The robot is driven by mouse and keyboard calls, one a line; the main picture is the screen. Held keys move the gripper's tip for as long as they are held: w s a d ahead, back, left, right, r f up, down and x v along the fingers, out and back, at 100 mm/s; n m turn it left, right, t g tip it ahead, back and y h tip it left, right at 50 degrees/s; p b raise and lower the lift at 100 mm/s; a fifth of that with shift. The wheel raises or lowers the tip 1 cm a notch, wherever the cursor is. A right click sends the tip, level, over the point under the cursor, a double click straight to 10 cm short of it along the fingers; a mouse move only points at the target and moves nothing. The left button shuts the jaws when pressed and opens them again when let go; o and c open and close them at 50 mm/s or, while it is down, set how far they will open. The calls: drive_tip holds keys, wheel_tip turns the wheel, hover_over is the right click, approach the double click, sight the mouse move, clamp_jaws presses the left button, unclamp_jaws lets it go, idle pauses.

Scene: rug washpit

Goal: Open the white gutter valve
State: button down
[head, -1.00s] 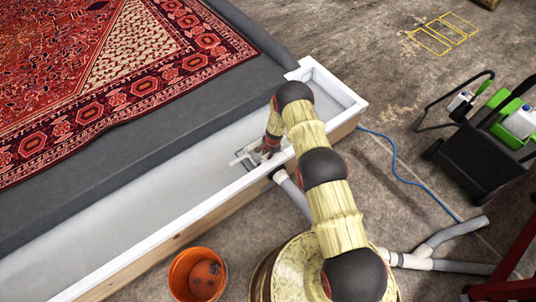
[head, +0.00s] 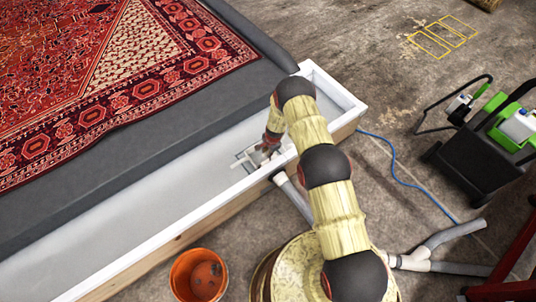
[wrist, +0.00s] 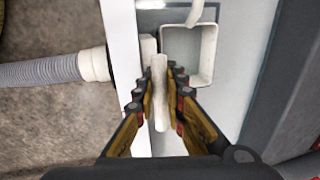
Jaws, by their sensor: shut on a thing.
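The white gutter valve sits in the trough near its right wall. In the wrist view its flat upright white handle (wrist: 160,98) stands between my two fingers. My gripper (wrist: 162,82) is shut on this handle from both sides. A white square frame (wrist: 208,58) with a curved piece at its top lies just right of the handle, over a grey plate. In the head view the valve's pale parts (head: 243,161) show beside my gripper (head: 264,152), which partly hides them.
The white-rimmed gutter (head: 180,223) runs diagonally beside the dark padded edge and red rug (head: 60,80). A grey hose (wrist: 45,72) joins the outer wall. An orange bucket (head: 198,275) stands in front; a black-green machine (head: 485,150) stands right.

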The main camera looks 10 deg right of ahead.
drive_tip(key=shift+w+d+r, duration=0.1)
drive_tip(key=shift+d+r, duration=0.1)
drive_tip(key=shift+r, duration=0.1)
drive_tip(key=c, duration=2.1)
unclamp_jaws()
drive_tip(key=shift+c, duration=0.2)
wheel_tip(320, 180, up, 12)
drive_tip(key=s, duration=0.2)
drive_tip(key=shift+s+d+f, duration=0.15)
drive_tip(key=shift+d, duration=0.3)
